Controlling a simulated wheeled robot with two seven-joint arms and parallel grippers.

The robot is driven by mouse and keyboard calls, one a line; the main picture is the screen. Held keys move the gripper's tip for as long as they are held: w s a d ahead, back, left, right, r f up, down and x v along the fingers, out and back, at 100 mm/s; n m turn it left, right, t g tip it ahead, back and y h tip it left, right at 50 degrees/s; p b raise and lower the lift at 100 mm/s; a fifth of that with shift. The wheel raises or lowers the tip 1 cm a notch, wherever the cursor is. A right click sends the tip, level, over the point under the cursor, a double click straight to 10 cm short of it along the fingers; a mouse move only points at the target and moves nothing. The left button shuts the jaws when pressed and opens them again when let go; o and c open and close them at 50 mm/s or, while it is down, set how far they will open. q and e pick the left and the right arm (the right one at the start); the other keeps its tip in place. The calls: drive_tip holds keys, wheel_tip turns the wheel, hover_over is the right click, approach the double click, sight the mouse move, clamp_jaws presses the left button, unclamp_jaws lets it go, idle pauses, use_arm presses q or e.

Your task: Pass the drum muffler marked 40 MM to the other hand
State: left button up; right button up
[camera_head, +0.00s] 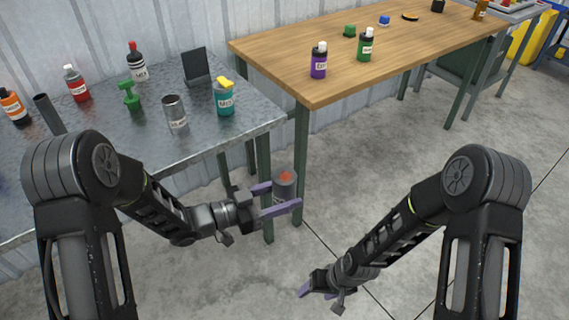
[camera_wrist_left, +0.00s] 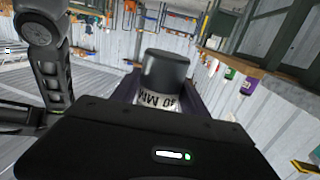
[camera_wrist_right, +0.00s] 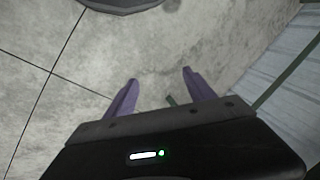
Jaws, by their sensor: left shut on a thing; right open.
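The drum muffler (camera_head: 286,184) is a grey cylinder with an orange-red patch on its upper end in the head view. My left gripper (camera_head: 280,197) is shut on it, with purple fingers on either side, in the air in front of the tables. In the left wrist view the muffler (camera_wrist_left: 166,72) has a dark end and a white label; "0 MM" can be read, partly hidden. My right gripper (camera_head: 312,291) is lower, to the right of the muffler and apart from it. In the right wrist view its fingers (camera_wrist_right: 158,88) are open and empty.
A metal table (camera_head: 100,128) at left bears another grey labelled cylinder (camera_head: 174,108), a teal can (camera_head: 224,100), several bottles and a black stand (camera_head: 196,66). A wooden table (camera_head: 400,50) behind bears a purple bottle (camera_head: 319,62) and a green bottle (camera_head: 366,46). Floor between my arms is clear.

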sight(285, 176)
drive_tip(key=w+r+n+t+h, duration=0.2)
drive_tip(key=w+r+n, duration=0.1)
drive_tip(key=w+r, duration=1.3)
drive_tip(key=w+a+r+t+h, duration=0.1)
drive_tip(key=w+r, duration=0.7)
drive_tip(key=r, duration=0.4)
wheel_tip(285, 176, up, 10)
drive_tip(key=s+a+n, duration=0.1)
drive_tip(key=a+n, duration=0.1)
drive_tip(key=s+a+n+g, duration=0.1)
drive_tip(key=s+a, duration=0.1)
drive_tip(key=s, duration=0.1)
drive_tip(key=s+a+n+g, duration=0.1)
drive_tip(key=s+a, duration=0.1)
drive_tip(key=s, duration=0.1)
drive_tip(key=s+a+g, duration=0.2)
drive_tip(key=s, duration=0.1)
drive_tip(key=shift+f+n+h, duration=0.2)
drive_tip(key=shift+n+h, duration=0.1)
drive_tip(key=shift+n, duration=0.1)
drive_tip(key=shift+s+a, duration=0.15)
drive_tip(key=shift+s, duration=0.3)
drive_tip(key=shift+f, duration=0.2)
